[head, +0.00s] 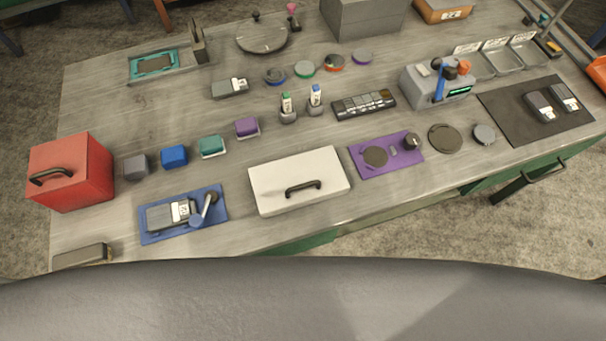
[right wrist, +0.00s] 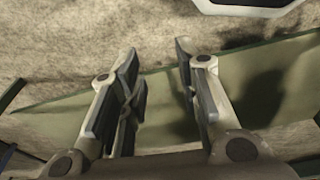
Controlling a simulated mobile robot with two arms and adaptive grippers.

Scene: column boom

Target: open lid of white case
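The white case (head: 270,187) lies near the front edge of the table in the head view. Its lid is shut, and a dark handle (head: 303,188) sits on it toward the front. My right gripper (right wrist: 157,65) shows in the right wrist view, its two fingers apart with nothing between them. Below it are the floor and a greenish panel. Neither gripper shows in the head view, and the left gripper is in no view.
A red box (head: 72,170) stands at the left end of the table. A blue mat (head: 150,237) with devices lies left of the case, and a purple mat (head: 410,170) lies right of it. Small colored boxes and a keypad strip (head: 363,105) sit behind. A dark mat (head: 510,130) lies far right.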

